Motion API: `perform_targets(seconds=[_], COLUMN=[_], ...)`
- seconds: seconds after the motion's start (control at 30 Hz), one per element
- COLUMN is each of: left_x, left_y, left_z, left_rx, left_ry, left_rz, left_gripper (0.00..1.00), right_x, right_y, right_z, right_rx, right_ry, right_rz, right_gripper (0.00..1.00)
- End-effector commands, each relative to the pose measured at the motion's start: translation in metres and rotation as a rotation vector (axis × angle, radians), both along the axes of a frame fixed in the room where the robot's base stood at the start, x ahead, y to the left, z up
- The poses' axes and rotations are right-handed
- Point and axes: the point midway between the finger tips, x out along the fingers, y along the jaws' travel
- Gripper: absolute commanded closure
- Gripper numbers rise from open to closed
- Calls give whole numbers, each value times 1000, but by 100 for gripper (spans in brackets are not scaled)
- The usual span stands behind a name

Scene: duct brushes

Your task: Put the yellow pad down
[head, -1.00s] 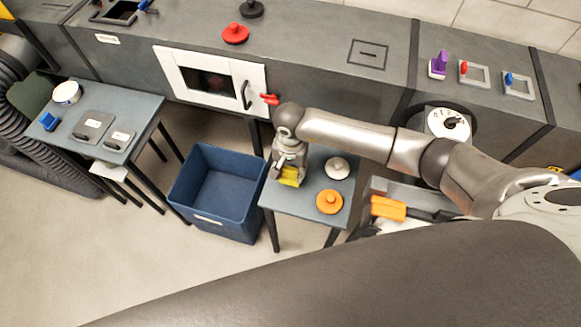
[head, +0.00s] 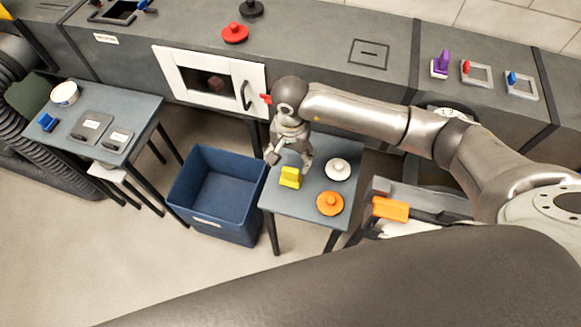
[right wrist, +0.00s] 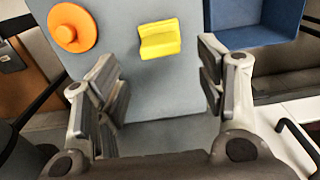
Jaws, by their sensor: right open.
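The yellow pad (head: 290,177) rests on the small grey table (head: 292,205), near its left side. It also shows in the right wrist view (right wrist: 160,39), lying on the grey top beyond the fingertips. My right gripper (head: 289,160) is above the table just behind the pad. In the right wrist view my right gripper (right wrist: 160,82) is open, its fingers wide apart with nothing between them, and the pad is clear of them. My left gripper is not in view.
An orange disc (head: 330,203) and a white disc (head: 338,169) sit on the same table. A blue bin (head: 205,218) stands left of it. A side table (head: 140,105) with plates stands further left. The duct with a white-framed hatch (head: 260,78) runs behind.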

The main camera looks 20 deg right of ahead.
Motion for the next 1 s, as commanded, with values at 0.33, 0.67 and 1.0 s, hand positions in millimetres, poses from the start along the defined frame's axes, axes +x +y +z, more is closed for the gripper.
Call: perform_targets(seconds=[0.33, 0.67, 1.0], left_x=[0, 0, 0], left_y=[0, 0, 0], left_z=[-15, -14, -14], left_rx=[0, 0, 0], left_ry=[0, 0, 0], left_rz=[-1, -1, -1], left_gripper=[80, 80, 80], right_x=[0, -1, -1], right_y=[0, 0, 0], right_z=[50, 54, 53], right_rx=[-1, 0, 0], right_ry=[-1, 1, 1], right_rz=[0, 0, 0], right_gripper=[36, 36, 36])
